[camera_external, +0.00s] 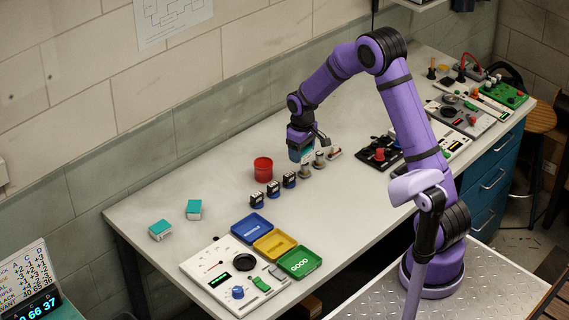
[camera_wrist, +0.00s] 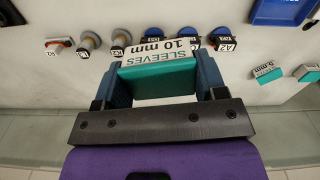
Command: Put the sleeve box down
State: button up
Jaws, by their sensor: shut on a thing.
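My gripper (camera_external: 301,148) is shut on a teal and white sleeve box, over the back of the bench by the row of small parts. In the wrist view the sleeve box (camera_wrist: 158,78) sits between the two blue fingers, its white face reading "SLEEVES 10 mm". In the external view only a little of the box shows under the fingers. It appears held above the bench top; the exact gap cannot be told. Two similar teal boxes rest at the left of the bench, one nearer the front (camera_external: 160,230) and one farther right (camera_external: 194,209). One reads "9 mm" (camera_wrist: 267,70).
Several small labelled parts stand in a row by the gripper, some blue and black (camera_external: 273,189), some grey (camera_external: 319,160). A red cup (camera_external: 263,169) stands behind them. Blue (camera_external: 251,228), yellow (camera_external: 274,244) and green (camera_external: 300,262) trays lie in front. The bench around the two teal boxes is clear.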

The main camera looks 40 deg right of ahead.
jog(key=w+a+n, duration=0.1)
jog(key=w+a, duration=0.6)
jog(key=w, duration=0.3)
jog(key=n, duration=0.2)
send_over(228, 194)
notch_tip(228, 194, down, 5)
notch_tip(228, 194, down, 10)
jog(key=shift+f, duration=0.15)
jog(key=shift+f, duration=0.15)
jog(key=o, duration=0.9)
notch_tip(228, 194, up, 13)
jog(key=shift+f, duration=0.2)
